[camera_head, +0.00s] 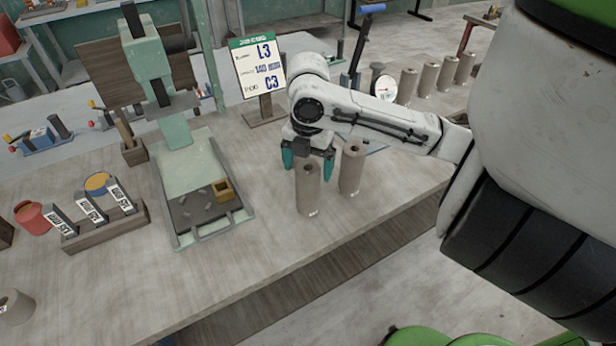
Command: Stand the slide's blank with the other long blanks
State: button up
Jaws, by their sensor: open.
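My gripper (308,160) points down with its teal fingers apart, over the middle of the bench. An upright grey-brown hollow cylinder blank (309,192) stands just below and in front of it, its top between the fingers in the picture. I cannot tell whether the fingers straddle it or touch it. A second upright blank (352,170) stands close on the right. Several similar blanks stand in a row at the back right, the nearest being a tall blank (407,87). Which blank is the slide's is not clear.
A rack (105,228) of labelled blocks and a red pot (33,218) are farther left.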

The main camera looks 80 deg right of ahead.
notch_tip(320, 180, up, 7)
jog(key=shift+f, duration=0.15)
dwell(0.4)
jog(key=shift+c, duration=0.2)
dwell(0.8)
